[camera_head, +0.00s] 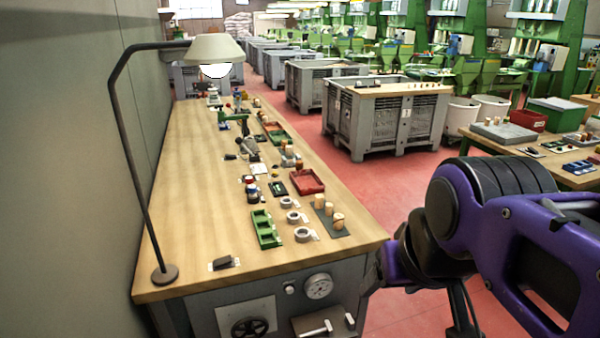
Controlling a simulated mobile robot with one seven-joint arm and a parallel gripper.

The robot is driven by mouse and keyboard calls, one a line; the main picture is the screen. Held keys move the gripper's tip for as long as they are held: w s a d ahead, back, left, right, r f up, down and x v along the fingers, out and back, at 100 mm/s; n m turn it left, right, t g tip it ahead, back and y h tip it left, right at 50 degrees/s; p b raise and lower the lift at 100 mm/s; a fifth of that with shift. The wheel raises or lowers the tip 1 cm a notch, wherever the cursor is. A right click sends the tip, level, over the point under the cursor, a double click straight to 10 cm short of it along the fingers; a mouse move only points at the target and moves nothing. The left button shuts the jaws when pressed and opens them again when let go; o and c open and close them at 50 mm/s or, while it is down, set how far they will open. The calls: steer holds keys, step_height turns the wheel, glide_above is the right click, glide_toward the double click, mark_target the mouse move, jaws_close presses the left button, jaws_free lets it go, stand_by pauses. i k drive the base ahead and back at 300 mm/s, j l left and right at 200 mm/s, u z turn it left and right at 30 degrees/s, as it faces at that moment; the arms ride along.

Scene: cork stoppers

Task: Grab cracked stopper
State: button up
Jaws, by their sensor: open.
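Several light tan cork stoppers stand on a dark mat (344,232) near the front right edge of the long wooden bench (190,215). One is the near stopper (338,221), with a middle stopper (328,209) and a far stopper (319,201) behind it. They are too small to tell which is cracked. My purple and black arm fills the lower right, to the right of the bench. I cannot make out my gripper's fingers in this view.
Beside the mat are tape rolls (302,234), a green tray (266,228) and a red tray (307,182). A lamp (166,274) stands at the bench's left. A grey crate (378,124) and a side table (505,153) lie beyond red floor (400,195).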

mark_target(339, 219)
steer(key=i+l+u, duration=0.4)
steer(key=l, duration=0.25)
steer(key=l+u, duration=0.2)
steer(key=l, duration=0.15)
steer(key=i+l+u, duration=0.2)
steer(key=l, duration=0.2)
steer(key=k+z, duration=0.1)
steer(key=k, duration=0.15)
steer(key=i+l+u, duration=0.15)
steer(key=i, duration=0.1)
